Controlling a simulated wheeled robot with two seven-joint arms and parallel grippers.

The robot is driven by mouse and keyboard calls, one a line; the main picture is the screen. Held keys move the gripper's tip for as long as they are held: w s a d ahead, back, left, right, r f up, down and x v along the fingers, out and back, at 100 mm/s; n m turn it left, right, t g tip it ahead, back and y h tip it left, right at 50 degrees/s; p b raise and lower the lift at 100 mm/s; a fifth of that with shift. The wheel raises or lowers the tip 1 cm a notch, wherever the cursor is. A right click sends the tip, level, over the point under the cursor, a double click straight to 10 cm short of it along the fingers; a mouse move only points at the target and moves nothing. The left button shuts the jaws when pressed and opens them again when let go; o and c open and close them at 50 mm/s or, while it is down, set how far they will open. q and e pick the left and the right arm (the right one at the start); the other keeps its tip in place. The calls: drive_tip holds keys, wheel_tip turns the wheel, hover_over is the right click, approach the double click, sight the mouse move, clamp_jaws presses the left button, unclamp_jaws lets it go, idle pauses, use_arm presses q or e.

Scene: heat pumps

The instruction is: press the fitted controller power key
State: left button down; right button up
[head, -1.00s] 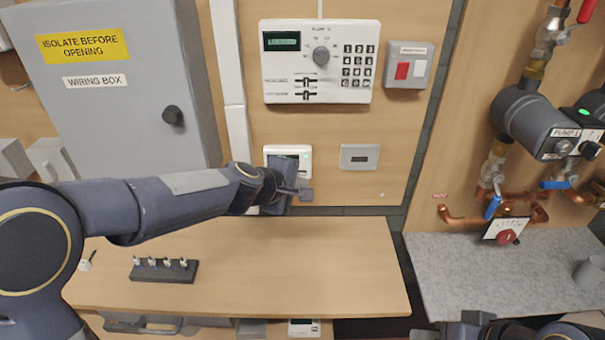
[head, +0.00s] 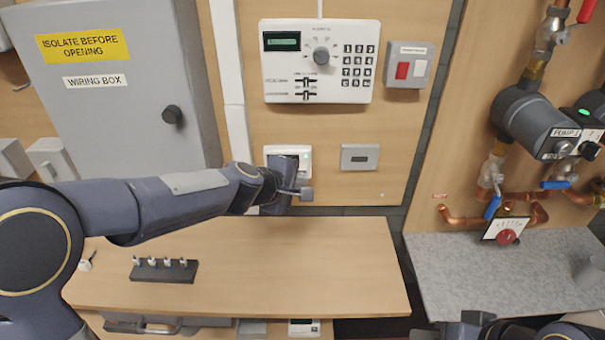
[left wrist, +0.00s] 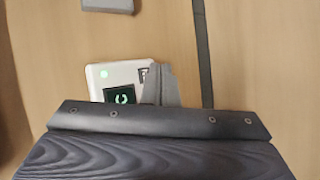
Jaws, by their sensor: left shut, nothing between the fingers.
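The fitted controller (head: 289,151) is a small white unit on the wooden wall panel, below the large keypad panel. My left gripper (head: 304,193) is shut and empty in front of its lower part and hides much of it. The grey fingers (left wrist: 160,84) stand just right of that key and cover the controller's right side. Contact cannot be told. The right gripper's fingers cannot be made out.
A wooden shelf (head: 300,270) below carries a dark peg rack (head: 164,271). A grey wiring box (head: 120,110) stands left.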

use_arm(q)
drive_tip(key=shift+w, duration=0.2)
drive_tip(key=shift+w, duration=0.25)
drive_tip(key=shift+w, duration=0.3)
idle(1.0)
drive_tip(key=shift+s, duration=0.75)
drive_tip(key=s, duration=0.5)
idle(0.5)
